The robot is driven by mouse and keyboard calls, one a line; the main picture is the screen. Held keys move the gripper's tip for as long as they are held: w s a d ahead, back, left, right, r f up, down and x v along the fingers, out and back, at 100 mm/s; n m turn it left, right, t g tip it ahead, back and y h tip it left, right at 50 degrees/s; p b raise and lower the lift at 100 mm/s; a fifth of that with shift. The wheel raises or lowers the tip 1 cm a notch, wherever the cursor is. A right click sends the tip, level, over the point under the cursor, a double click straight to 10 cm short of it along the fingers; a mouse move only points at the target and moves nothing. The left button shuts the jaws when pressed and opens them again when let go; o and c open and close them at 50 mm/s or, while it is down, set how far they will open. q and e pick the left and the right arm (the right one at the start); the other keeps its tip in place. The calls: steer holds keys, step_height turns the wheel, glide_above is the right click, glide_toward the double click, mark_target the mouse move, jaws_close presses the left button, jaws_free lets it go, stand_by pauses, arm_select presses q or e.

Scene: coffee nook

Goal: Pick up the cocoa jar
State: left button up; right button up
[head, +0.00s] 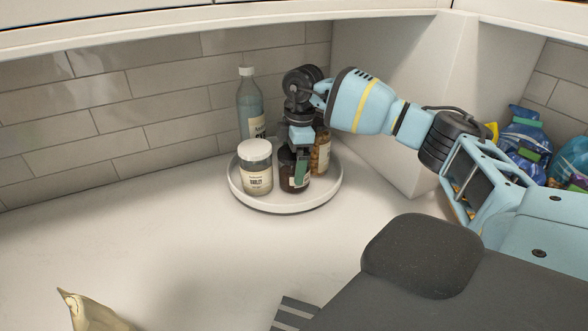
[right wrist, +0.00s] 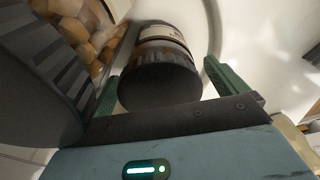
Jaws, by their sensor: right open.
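A dark-filled jar (head: 291,184) with a pale label, which I take for the cocoa jar, stands upright on a round white tray (head: 316,203). Its label text is too small to read. My right gripper (head: 296,163) comes down over it from above and hides its top in the head view. In the right wrist view the jar's black lid (right wrist: 160,85) lies between the two green fingers of the gripper (right wrist: 168,92). The fingers are open, with a gap visible on the right side of the lid. My left gripper is not in view.
A white-lidded jar (head: 257,178) labelled barley stands close on the left. A blue bottle (head: 249,105) is behind, and a jar of tan pieces (head: 321,155) is close on the right. Bags (head: 523,138) lie far right.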

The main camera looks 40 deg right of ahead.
mark_target(293, 154)
steer(key=c, duration=1.3)
steer(key=shift+o, duration=0.2)
steer(key=shift+r, duration=0.1)
steer(key=shift+r, duration=0.5)
steer(key=shift+s+a+r, duration=0.15)
steer(key=shift+r, duration=0.5)
steer(key=shift+s+a+r, duration=0.1)
steer(key=shift+s+r, duration=0.05)
steer(key=shift+r, duration=0.45)
steer(key=s+a+r, duration=0.1)
steer(key=s+a, duration=0.9)
steer(key=s, duration=0.1)
steer(key=shift+s+r, duration=0.2)
steer(key=shift+s, duration=0.05)
